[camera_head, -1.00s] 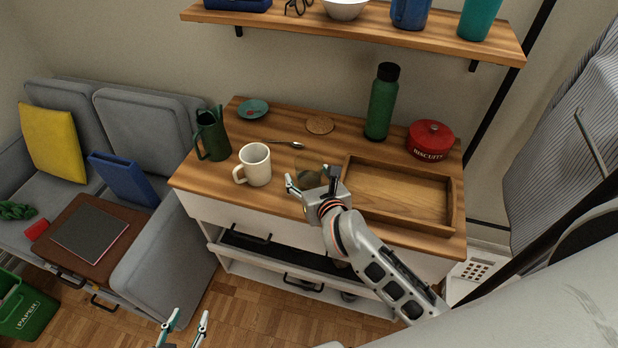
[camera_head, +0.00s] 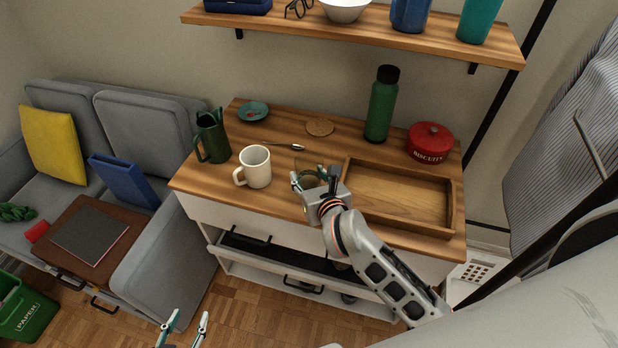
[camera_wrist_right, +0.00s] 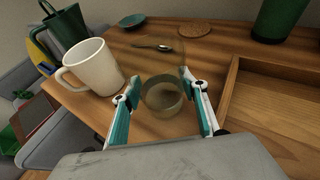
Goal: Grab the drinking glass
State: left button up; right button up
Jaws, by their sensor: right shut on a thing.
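The drinking glass (camera_head: 308,181) is clear and hard to make out on the wooden desk top (camera_head: 222,178). It stands between the mug and the wooden tray. In the right wrist view the glass (camera_wrist_right: 163,97) sits between the two fingers. My right gripper (camera_head: 314,176) is shut on the glass, with one finger on each side; it also shows in the right wrist view (camera_wrist_right: 165,90). Part of the glass is hidden by the gripper in the head view. My left gripper (camera_head: 188,322) is open and empty, low at the bottom edge, in front of the desk.
A white mug (camera_head: 256,168) stands close left of the glass, with a dark green pitcher (camera_head: 213,140) beyond it. The wooden tray (camera_head: 405,221) is close on the right. A spoon (camera_head: 290,146), cork coaster (camera_head: 320,127), green bottle (camera_head: 381,108) and red biscuit tin (camera_head: 430,140) stand behind.

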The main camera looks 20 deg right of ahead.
notch_tip(320, 180, up, 19)
jog(key=p, duration=0.3)
dwell(0.8)
